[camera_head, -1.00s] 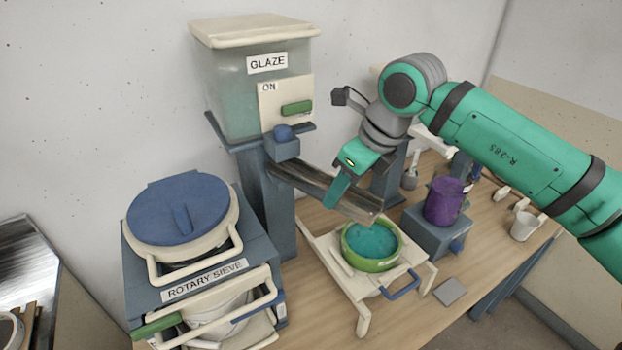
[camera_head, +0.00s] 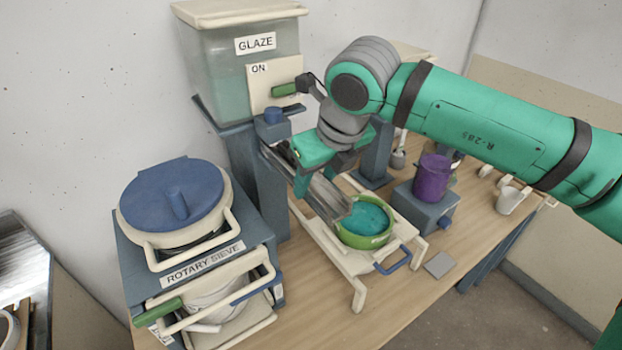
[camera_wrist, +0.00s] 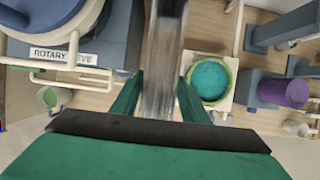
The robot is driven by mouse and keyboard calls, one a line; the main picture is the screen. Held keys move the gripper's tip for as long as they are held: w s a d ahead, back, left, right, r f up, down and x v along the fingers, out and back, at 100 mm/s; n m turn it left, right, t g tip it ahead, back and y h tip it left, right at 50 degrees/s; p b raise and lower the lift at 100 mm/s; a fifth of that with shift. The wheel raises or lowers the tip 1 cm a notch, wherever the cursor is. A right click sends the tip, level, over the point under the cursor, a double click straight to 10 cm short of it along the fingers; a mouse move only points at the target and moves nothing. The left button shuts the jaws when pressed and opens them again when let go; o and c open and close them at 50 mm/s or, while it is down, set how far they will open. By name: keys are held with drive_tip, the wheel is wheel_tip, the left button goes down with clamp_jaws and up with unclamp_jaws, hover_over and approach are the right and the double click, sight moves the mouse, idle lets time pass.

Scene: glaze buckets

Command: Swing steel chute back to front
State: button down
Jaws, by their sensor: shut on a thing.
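The steel chute (camera_head: 326,196) runs from below the glaze tank down toward the front right in the head view. Its lower end is close to the left rim of the green bucket (camera_head: 366,238), which holds teal glaze. In the wrist view the chute (camera_wrist: 160,75) runs lengthwise between my two green fingers, left of the green bucket (camera_wrist: 228,80). My gripper (camera_head: 318,180) is shut across the chute's sides; it also shows in the wrist view (camera_wrist: 160,98). The arm hides part of the chute's upper length.
The glaze tank (camera_head: 235,75) with its ON panel stands behind. The rotary sieve (camera_head: 172,200) stands at left. The green bucket rests on a cream stand (camera_head: 345,262). A purple pot (camera_head: 432,178) and a white cup (camera_head: 508,200) are at right. The front tabletop is mostly clear.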

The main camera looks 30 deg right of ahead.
drive_tip(key=c, duration=1)
unclamp_jaws()
drive_tip(key=shift+c, duration=0.2)
drive_tip(key=shift+r, duration=0.1)
drive_tip(key=v, duration=1)
drive_tip(key=shift+r, duration=0.3)
